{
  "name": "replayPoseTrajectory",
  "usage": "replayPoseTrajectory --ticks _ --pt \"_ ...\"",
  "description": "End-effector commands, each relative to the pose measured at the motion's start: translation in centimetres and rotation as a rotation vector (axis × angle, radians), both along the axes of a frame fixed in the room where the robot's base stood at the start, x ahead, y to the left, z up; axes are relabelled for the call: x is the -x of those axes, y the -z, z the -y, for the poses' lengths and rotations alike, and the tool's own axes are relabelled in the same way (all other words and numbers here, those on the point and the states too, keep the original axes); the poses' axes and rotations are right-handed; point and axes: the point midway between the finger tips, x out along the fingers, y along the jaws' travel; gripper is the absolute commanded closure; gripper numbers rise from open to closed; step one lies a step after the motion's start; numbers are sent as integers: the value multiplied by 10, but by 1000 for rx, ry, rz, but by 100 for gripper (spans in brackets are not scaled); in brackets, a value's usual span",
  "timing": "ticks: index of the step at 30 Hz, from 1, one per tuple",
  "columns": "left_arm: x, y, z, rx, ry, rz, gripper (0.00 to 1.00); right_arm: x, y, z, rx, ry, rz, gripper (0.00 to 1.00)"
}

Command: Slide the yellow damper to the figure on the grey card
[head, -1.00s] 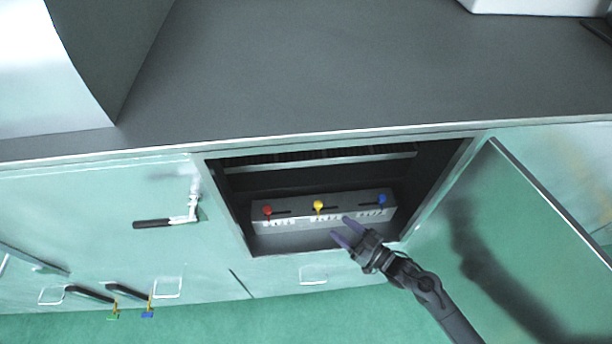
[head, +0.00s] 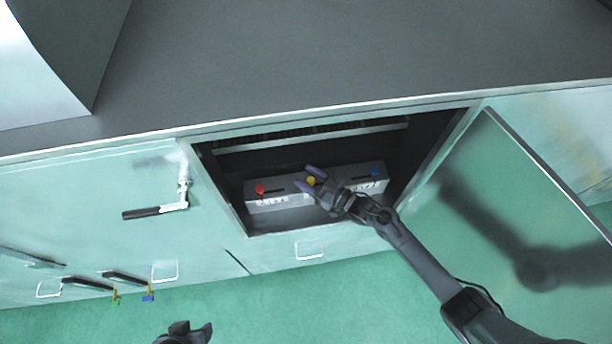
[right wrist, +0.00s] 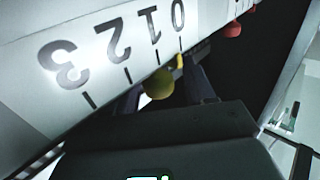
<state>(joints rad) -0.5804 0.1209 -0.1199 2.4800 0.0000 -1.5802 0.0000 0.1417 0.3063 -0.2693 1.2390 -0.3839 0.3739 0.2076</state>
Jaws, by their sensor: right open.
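The yellow damper (head: 311,181) is a round knob in the middle of a grey slotted block (head: 286,202) inside the open cabinet. My right gripper (head: 304,176) is open, its fingers reaching around the knob. In the right wrist view the yellow knob (right wrist: 160,83) shows between the two fingers, with a gap visible; I cannot tell if they touch it. The scale beside it (right wrist: 115,50) reads 0 to 3; the knob's stem is near the 0 and 1 end. My left gripper (head: 186,333) is at the bottom edge, its jaws unclear. I cannot make out a grey card.
A red knob (head: 260,190) and a blue knob (head: 375,173) stand on the same block. The cabinet door (head: 500,200) hangs open at the right. A handle (head: 160,211) sticks out left of the opening. The grey worktop (head: 300,60) lies above.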

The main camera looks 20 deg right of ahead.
Motion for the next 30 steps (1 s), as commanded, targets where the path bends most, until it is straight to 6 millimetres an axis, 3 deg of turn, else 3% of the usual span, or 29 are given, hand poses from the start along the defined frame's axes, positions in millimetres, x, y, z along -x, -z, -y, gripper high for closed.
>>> replayPoseTrajectory --ticks 13,24,30 --pt "0 0 -1 -5 4 1 50 -7 0 -5 0 0 0 46" --pt "0 0 1 7 -4 1 50 -7 0 -5 0 0 0 100" --pt "0 0 2 8 -5 1 50 -6 0 -4 0 0 0 100"
